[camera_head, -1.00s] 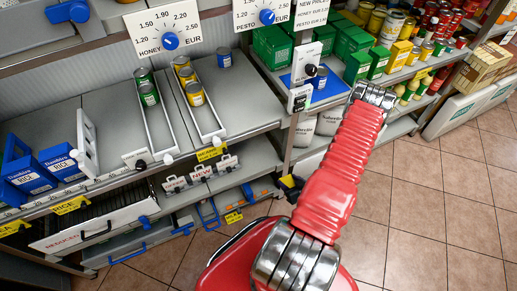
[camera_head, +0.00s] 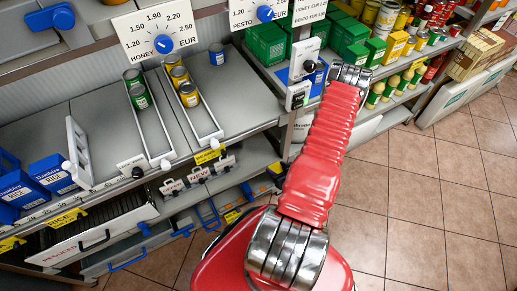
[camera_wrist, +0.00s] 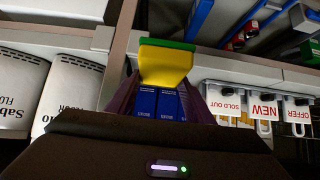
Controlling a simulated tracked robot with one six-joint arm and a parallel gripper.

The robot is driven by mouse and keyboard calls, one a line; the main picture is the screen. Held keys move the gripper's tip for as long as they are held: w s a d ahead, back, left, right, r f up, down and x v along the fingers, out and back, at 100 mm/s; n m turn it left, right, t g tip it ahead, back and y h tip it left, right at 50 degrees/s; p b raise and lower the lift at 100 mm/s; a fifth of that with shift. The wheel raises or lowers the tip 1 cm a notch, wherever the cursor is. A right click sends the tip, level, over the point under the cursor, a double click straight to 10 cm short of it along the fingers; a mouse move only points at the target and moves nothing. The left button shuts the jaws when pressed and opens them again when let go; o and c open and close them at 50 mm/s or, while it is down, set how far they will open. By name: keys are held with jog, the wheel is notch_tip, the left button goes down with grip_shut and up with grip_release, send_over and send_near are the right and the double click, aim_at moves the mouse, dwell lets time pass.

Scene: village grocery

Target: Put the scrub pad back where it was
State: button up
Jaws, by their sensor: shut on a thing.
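The scrub pad (camera_wrist: 165,66), yellow with a green layer along its top edge, shows in the middle of the wrist view. My gripper (camera_wrist: 160,88) is shut on it, with a dark purple finger on each side. The pad sticks out beyond the fingertips. I cannot tell whether it touches anything behind it. In the head view my red arm reaches toward the shelves, and I cannot make out the gripper or the pad.
Blue packets (camera_wrist: 158,104) show between the fingers. Flour bags (camera_wrist: 72,92) stand at left. Tags reading NEW (camera_wrist: 264,110) hang at right. Cans stand in white chutes (camera_head: 153,127) on the shelf (camera_head: 88,112). Tiled floor (camera_head: 415,190) is clear at right.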

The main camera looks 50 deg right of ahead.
jog(key=w+d, duration=0.1)
jog(key=w, duration=0.4)
jog(key=w+d, duration=0.2)
jog(key=w, duration=0.2)
jog(key=w+d, duration=0.1)
jog(key=w, duration=0.4)
jog(key=shift+w+d, duration=0.3)
jog(key=shift+w, duration=0.15)
jog(key=shift+w+d+f, duration=0.1)
jog(key=shift+w+f, duration=0.15)
jog(key=shift+f, duration=0.65)
jog(key=shift+w+d+f, duration=0.1)
jog(key=shift+w+f, duration=0.1)
jog(key=shift+f, duration=0.65)
jog(key=o, duration=1.1)
